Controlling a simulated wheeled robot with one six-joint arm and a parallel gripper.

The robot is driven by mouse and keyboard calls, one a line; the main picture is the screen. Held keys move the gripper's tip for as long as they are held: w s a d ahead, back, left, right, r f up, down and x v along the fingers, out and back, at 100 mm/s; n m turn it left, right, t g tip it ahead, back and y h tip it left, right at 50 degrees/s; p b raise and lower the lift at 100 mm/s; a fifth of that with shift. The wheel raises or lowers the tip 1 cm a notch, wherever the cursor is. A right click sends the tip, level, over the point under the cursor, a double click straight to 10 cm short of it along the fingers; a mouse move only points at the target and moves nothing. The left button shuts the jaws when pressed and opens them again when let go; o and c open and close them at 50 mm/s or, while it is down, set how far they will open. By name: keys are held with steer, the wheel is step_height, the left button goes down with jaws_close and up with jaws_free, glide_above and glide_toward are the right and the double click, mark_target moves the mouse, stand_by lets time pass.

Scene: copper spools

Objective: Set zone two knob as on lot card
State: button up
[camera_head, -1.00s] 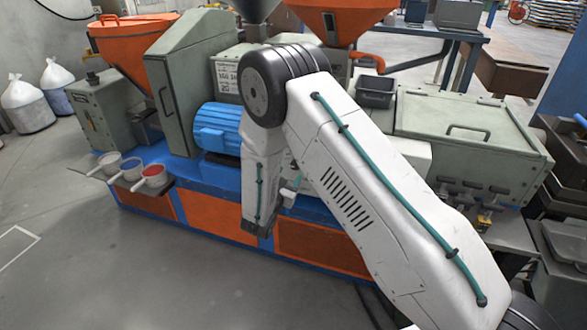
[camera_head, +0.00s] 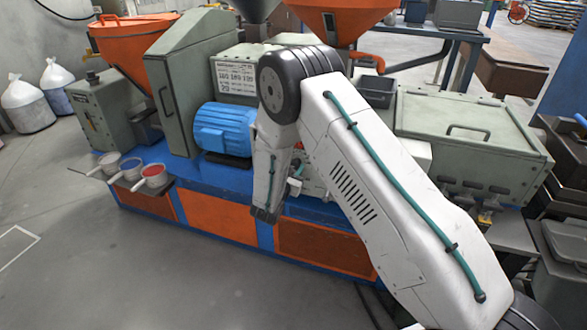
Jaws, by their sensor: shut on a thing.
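A white lot card (camera_head: 237,77) with rows of dark print is fixed to the grey-green cabinet behind the blue motor. Its print is too small to read surely. My white forearm hangs in front of the machine, its dark lower end just before the blue base. A small grey-white part (camera_head: 296,186), perhaps part of my gripper, shows beside it. The fingertips and whatever is between them are hidden. A pale panel with small red details (camera_head: 299,146) shows partly behind my arm. I cannot make out the zone two knob or its setting.
The blue motor (camera_head: 225,129) sits left of my arm. Scoops with red, blue and pale contents rest on a ledge (camera_head: 172,183) at the left. A black bin (camera_head: 376,91) stands behind my arm. The grey floor (camera_head: 130,270) in front is clear.

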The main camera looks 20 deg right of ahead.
steer(key=shift+m, duration=0.3)
steer(key=m, duration=1)
steer(key=shift+m, duration=0.4)
stand_by(0.5)
steer(key=o, duration=1)
steer(key=shift+v, duration=3.95)
steer(key=shift+r, duration=0.1)
